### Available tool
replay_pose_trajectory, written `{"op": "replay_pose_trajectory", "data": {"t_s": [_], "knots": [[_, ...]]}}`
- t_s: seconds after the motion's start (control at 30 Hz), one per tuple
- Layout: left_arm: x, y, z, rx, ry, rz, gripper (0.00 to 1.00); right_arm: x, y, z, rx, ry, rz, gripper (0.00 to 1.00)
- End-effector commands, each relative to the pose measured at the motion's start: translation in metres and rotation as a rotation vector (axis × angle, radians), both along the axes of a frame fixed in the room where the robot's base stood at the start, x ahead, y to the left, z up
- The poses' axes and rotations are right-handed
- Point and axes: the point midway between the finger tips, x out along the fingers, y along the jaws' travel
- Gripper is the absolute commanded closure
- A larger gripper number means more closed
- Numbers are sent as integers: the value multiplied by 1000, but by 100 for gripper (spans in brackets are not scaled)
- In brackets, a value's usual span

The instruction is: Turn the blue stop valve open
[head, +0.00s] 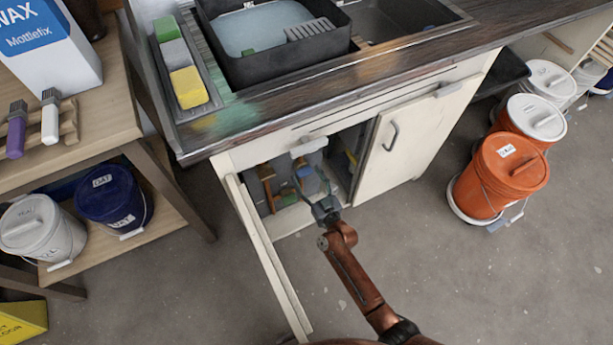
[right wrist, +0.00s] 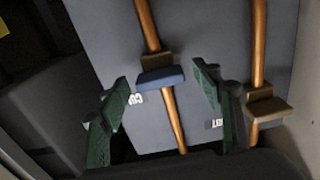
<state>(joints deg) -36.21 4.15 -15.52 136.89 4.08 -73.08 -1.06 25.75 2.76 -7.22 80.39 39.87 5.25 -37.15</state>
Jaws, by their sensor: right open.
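The blue stop valve (right wrist: 160,79) sits on a left copper pipe against a grey panel in the right wrist view. Its blue handle lies across the pipe, below a brown block. In the head view, my right gripper (head: 324,207) reaches into the open sink cabinet (head: 232,160). In the right wrist view, the two green-padded fingers of my right gripper (right wrist: 163,88) are spread apart, one on each side of the left pipe. They hold nothing; whether either touches the valve cannot be told. My left gripper is not in view.
A second copper pipe with a tan block (right wrist: 268,108) stands just right of the right finger. The left cabinet door (head: 268,255) hangs open; the right door (head: 400,135) is shut. Orange buckets (head: 490,180) stand at right, a wooden shelf (head: 165,215) at left.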

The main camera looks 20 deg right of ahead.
Motion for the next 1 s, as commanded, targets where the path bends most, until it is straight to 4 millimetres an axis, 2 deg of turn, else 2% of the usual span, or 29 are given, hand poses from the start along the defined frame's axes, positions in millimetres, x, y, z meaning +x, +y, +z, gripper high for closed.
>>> {"op": "replay_pose_trajectory", "data": {"t_s": [0.2, 0.8, 1.0], "knots": [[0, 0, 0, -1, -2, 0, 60, 0, 0, 0, 0, 0, 0, 41], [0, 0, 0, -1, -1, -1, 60, 0, 0, 0, -1, 1, 0, 82], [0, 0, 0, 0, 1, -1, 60, 0, 0, 0, 10, 3, 0, 82]]}}
